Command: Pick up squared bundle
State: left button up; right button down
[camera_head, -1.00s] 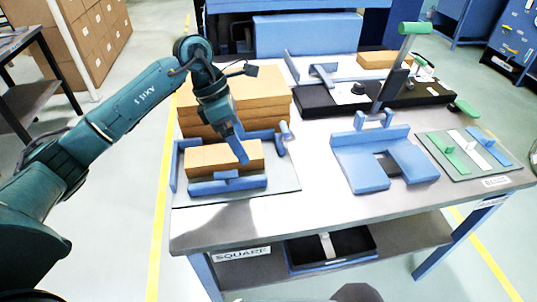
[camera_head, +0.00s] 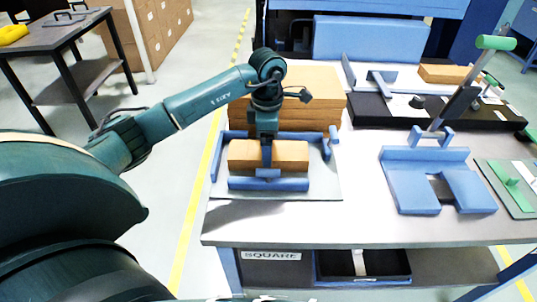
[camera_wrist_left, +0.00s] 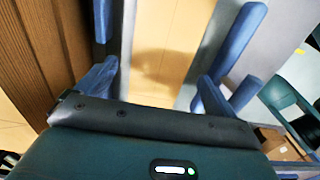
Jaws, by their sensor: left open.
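The squared bundle (camera_head: 240,154) is a tan block of flat sheets lying in a blue squaring jig (camera_head: 268,184) on a grey plate at the table's left. My left gripper (camera_head: 267,155) points straight down over the bundle's middle and partly hides it. In the left wrist view, the tan top of the bundle (camera_wrist_left: 170,45) shows between the two blue fingers (camera_wrist_left: 155,85), which are spread wide. I cannot tell whether the fingers touch its sides. My right gripper is not in view.
A taller stack of brown sheets (camera_head: 310,90) stands right behind the jig. A blue U-shaped fixture (camera_head: 415,190) and a black-based device with a green-handled lever (camera_head: 495,42) are to the right. The table between jig and fixture is clear.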

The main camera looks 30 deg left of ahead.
pick_arm(q)
notch_tip(320, 180, down, 3)
jog(key=shift+d+f, duration=0.1)
jog(key=shift+f, duration=0.1)
jog(key=shift+w, duration=0.1)
jog(key=shift+r, duration=0.1)
jog(key=c, duration=1.2)
